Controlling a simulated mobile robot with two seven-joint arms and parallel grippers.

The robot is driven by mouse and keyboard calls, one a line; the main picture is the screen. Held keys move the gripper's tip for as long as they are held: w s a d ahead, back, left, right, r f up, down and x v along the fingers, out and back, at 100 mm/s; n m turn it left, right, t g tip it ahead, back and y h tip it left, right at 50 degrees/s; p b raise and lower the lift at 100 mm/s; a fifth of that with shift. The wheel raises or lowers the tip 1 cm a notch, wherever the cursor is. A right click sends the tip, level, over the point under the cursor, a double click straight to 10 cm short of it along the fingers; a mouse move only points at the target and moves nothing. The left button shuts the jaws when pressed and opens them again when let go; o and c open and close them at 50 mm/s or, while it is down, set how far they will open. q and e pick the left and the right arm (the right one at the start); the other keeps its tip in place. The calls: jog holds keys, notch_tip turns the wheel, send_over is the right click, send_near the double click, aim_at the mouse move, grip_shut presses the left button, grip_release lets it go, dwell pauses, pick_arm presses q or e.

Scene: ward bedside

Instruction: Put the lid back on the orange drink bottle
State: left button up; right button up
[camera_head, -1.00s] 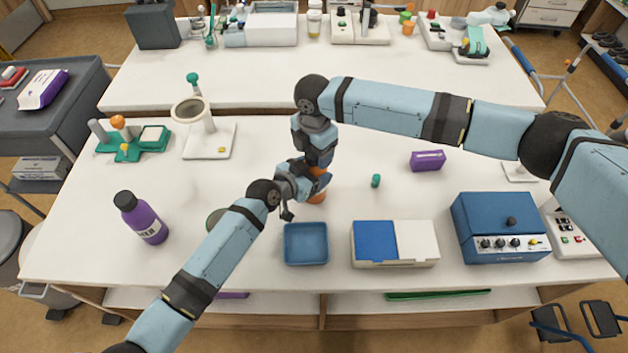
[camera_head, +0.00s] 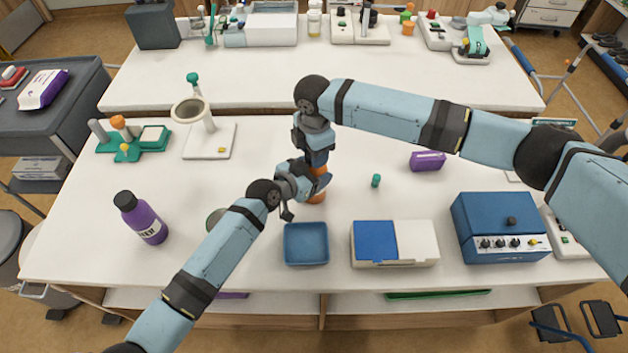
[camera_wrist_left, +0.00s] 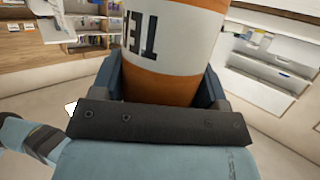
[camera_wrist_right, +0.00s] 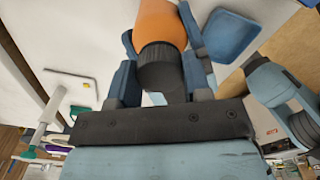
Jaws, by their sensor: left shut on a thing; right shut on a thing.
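The orange drink bottle (camera_head: 317,196) stands upright on the near table, partly hidden by my grippers. My left gripper (camera_head: 320,182) is shut around its side; in the left wrist view the orange bottle (camera_wrist_left: 165,88) with its white label fills the space between the fingers. My right gripper (camera_head: 317,163) points down from above the bottle. In the right wrist view its fingers are shut on the dark lid (camera_wrist_right: 160,68), which lines up with the orange bottle (camera_wrist_right: 158,22) and appears to meet its top. Whether the lid is seated cannot be told.
A blue tray (camera_head: 306,245) lies just in front of the bottle. A purple bottle (camera_head: 147,220) stands at left. A small green-capped item (camera_head: 376,181) and a purple box (camera_head: 427,161) are to the right. A blue-and-white box (camera_head: 394,243) and a blue device (camera_head: 500,228) stand at front right.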

jog(key=o, duration=1)
jog(key=shift+r, duration=2.3)
